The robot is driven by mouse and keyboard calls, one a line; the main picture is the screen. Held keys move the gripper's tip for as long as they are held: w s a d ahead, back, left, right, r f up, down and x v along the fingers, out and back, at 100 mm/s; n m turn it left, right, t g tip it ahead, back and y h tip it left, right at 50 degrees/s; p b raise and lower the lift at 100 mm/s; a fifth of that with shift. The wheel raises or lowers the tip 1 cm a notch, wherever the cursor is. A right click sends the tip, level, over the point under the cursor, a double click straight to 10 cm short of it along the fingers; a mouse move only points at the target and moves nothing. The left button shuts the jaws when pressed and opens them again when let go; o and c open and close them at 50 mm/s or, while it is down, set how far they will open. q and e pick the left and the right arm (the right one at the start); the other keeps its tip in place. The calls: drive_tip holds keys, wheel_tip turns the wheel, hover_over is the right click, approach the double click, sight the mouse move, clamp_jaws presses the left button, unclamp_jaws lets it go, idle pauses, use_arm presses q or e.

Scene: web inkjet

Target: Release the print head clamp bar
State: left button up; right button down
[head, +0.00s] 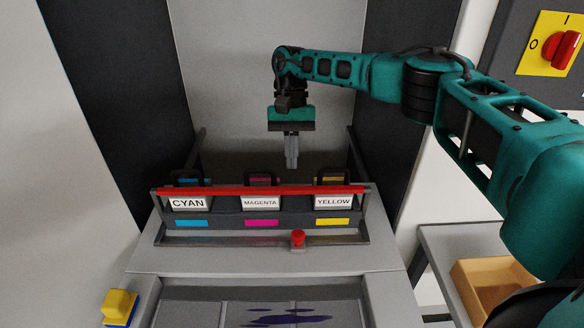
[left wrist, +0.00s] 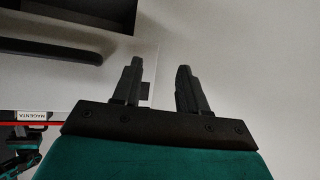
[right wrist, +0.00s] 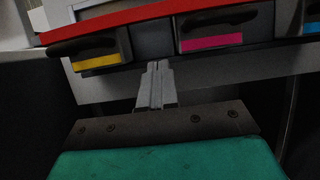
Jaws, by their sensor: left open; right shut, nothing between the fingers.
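The red clamp bar (head: 262,190) lies across the row of print heads, labelled cyan (head: 188,203), magenta (head: 260,203) and yellow (head: 333,202). A red knob (head: 298,238) is on the ledge in front. My right gripper (head: 291,166) is shut and empty, pointing down behind the bar, between magenta and yellow. In the right wrist view its shut fingers (right wrist: 156,68) show in front of the gap between those heads, with the bar (right wrist: 150,22) beyond; I cannot tell whether they touch anything. My left gripper (left wrist: 160,72) is open and empty, seen only in the left wrist view.
Dark panels (head: 110,90) flank the recess behind the heads. An orange bin (head: 490,285) stands on a side table at right. A red rotary switch (head: 565,50) is at upper right. Dark ink stains (head: 290,318) mark the front surface.

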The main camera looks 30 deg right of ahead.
drive_tip(key=shift+s+a+f+p, duration=0.1)
drive_tip(key=shift+s+a+p, duration=0.1)
drive_tip(key=shift+s+a, duration=0.3)
drive_tip(key=shift+s+a+f+p, duration=0.15)
drive_tip(key=shift+s+a, duration=0.1)
drive_tip(key=shift+s, duration=0.5)
drive_tip(key=shift+s+a+f+p, duration=0.1)
drive_tip(key=shift+s+a+p, duration=0.1)
drive_tip(key=shift+s+a, duration=0.3)
drive_tip(key=shift+s+d, duration=0.1)
drive_tip(key=shift+s+a, duration=0.2)
drive_tip(key=shift+s, duration=0.2)
drive_tip(key=s+a, duration=0.2)
drive_tip(key=s, duration=0.1)
drive_tip(key=shift+s+p, duration=0.15)
drive_tip(key=shift+p, duration=0.25)
drive_tip(key=shift+r, duration=0.2)
drive_tip(key=v, duration=1.3)
